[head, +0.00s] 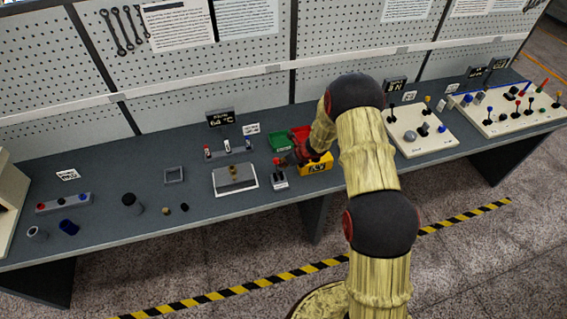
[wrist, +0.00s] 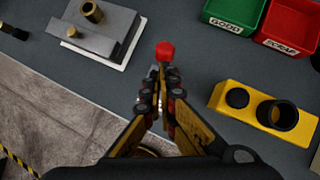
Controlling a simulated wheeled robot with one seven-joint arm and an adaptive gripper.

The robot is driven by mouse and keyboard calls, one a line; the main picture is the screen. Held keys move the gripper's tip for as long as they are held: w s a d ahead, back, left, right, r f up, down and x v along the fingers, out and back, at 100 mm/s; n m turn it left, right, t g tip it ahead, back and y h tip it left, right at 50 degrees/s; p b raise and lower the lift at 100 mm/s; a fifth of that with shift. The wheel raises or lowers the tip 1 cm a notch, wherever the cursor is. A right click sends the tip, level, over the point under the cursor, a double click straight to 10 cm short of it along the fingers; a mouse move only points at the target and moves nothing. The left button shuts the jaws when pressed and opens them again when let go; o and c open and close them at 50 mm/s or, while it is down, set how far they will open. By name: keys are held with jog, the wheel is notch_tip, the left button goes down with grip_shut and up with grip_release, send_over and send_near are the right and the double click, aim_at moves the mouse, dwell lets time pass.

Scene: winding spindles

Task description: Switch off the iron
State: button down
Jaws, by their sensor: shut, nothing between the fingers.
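A grey block with a brass post (head: 235,174) sits on a white plate on the bench; it also shows in the wrist view (wrist: 95,25). A small display (head: 220,118) behind it appears to read 64 °C. A small light switch box (head: 279,180) stands just right of the block. In the wrist view a red ball knob (wrist: 165,51) is just beyond my fingertips (wrist: 157,78). My fingers are shut with nothing between them; I cannot tell whether they touch the knob. My gripper (head: 285,160) is low over the switch box, and hides part of it. No label names the iron.
A yellow block with two black sockets (wrist: 266,114) is right of my gripper. A green GOOD bin (wrist: 236,12) and a red SCRAP bin (wrist: 290,25) stand behind it. Control panels (head: 420,130) fill the right.

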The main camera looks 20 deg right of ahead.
jog(key=shift+w, duration=0.85)
